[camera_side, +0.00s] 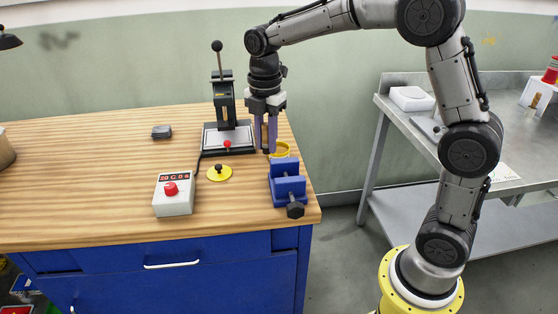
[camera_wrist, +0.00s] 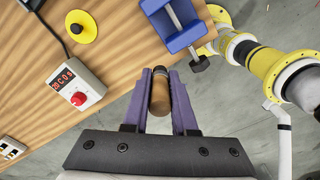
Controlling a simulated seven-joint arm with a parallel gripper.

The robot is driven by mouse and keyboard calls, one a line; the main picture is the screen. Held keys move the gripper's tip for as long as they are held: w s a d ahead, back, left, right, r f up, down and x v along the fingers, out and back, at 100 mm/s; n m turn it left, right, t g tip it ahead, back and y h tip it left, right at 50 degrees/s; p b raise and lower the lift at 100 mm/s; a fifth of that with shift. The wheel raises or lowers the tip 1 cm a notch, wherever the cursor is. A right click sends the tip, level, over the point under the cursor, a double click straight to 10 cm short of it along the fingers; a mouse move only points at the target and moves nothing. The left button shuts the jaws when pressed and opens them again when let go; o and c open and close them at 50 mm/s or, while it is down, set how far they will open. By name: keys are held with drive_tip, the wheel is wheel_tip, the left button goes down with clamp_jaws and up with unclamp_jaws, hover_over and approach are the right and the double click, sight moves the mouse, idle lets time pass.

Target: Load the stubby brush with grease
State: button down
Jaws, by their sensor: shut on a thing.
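My gripper (camera_side: 266,150) points down over the right end of the wooden bench, its purple fingers shut on a brown wooden piece that looks like the stubby brush's handle. In the wrist view the brush (camera_wrist: 160,96) is a short brown cylinder between the fingers (camera_wrist: 160,72). A yellow disc with a black knob (camera_side: 220,173), like a lid, lies on the bench left of the vise.
The blue vise (camera_side: 287,184) stands at the bench's front right edge. A black lever press (camera_side: 227,125) is left of my gripper. A box with red button and display (camera_side: 173,194) sits front left. A small dark block (camera_side: 161,132) lies farther back. The bench's left side is mostly clear.

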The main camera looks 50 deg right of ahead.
drive_tip(key=w+d+f, duration=0.1)
drive_tip(key=w+d, duration=0.7)
drive_tip(key=d, duration=0.1)
drive_tip(key=m, duration=0.2)
hover_over(278, 150)
wheel_tip(278, 150, down, 5)
drive_tip(key=shift+f, duration=3)
drive_tip(key=shift+s+f, duration=0.1)
drive_tip(key=shift+f, duration=0.45)
wheel_tip(278, 150, up, 7)
